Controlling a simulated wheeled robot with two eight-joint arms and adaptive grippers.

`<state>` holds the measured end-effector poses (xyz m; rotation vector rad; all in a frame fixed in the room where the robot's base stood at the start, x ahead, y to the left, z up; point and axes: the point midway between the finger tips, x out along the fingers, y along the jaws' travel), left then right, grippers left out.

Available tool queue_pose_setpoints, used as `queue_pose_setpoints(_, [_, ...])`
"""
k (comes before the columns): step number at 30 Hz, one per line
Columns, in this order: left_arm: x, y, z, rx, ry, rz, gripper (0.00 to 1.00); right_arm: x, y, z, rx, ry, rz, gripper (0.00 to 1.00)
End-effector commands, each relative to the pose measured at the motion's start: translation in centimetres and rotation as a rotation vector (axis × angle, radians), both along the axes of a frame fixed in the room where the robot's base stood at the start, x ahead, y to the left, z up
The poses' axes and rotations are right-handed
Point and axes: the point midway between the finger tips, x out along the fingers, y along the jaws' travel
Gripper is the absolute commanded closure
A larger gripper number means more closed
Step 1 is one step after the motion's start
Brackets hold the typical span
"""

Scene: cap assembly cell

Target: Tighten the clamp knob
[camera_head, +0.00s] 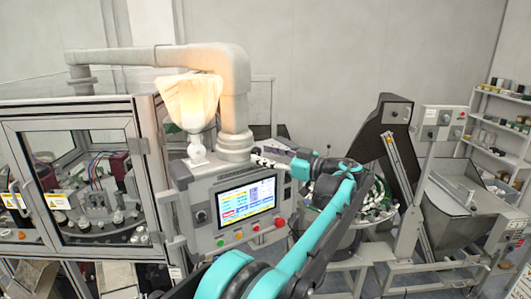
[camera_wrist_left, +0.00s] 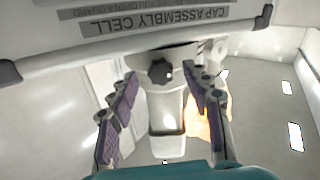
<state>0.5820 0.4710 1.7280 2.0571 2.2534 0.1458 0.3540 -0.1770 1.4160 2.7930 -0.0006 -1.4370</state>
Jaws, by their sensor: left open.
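The clamp knob (camera_wrist_left: 160,72) is dark and lobed and shows in the left wrist view, on a grey fitting around a pale post (camera_wrist_left: 166,115). My left gripper (camera_wrist_left: 161,84) is open, with one purple-padded finger on each side of the knob and visible gaps between. I cannot tell whether the knob lies fully between the fingertips or just beyond them. In the head view my left gripper (camera_head: 274,159) points left toward the base of the thick grey pipe (camera_head: 235,100), above the control panel. My right gripper is in neither view.
The control panel (camera_head: 233,212) with a lit screen and coloured buttons is below the gripper. A glass-doored machine (camera_head: 80,180) stands at left. A glowing pale cover (camera_head: 190,98) hangs by the pipe. A feeder bowl (camera_head: 375,200) and hopper (camera_head: 465,190) stand at right.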

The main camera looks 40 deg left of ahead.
Motion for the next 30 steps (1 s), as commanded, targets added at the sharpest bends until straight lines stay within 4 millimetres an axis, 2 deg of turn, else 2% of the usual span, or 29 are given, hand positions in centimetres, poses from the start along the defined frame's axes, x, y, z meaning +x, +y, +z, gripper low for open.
queue_pose_setpoints(8, [-0.01, 0.19, -0.04, -0.001, 0.001, -0.001, 0.51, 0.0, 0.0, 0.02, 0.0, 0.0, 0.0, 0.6])
queue_pose_setpoints(12, [-0.02, 0.19, -0.03, -0.001, 0.001, -0.001, 0.88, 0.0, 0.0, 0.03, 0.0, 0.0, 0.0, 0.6])
queue_pose_setpoints(14, [-0.01, 0.19, -0.03, -0.001, 0.001, -0.001, 1.0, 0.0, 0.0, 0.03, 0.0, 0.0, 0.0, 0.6])
queue_pose_setpoints(23, [-0.01, 0.19, -0.03, -0.003, 0.02, -0.001, 1.0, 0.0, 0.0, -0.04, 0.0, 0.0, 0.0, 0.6])
queue_pose_setpoints(30, [-0.01, 0.18, -0.08, -0.011, 0.124, -0.001, 1.0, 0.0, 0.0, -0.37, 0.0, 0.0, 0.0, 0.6])
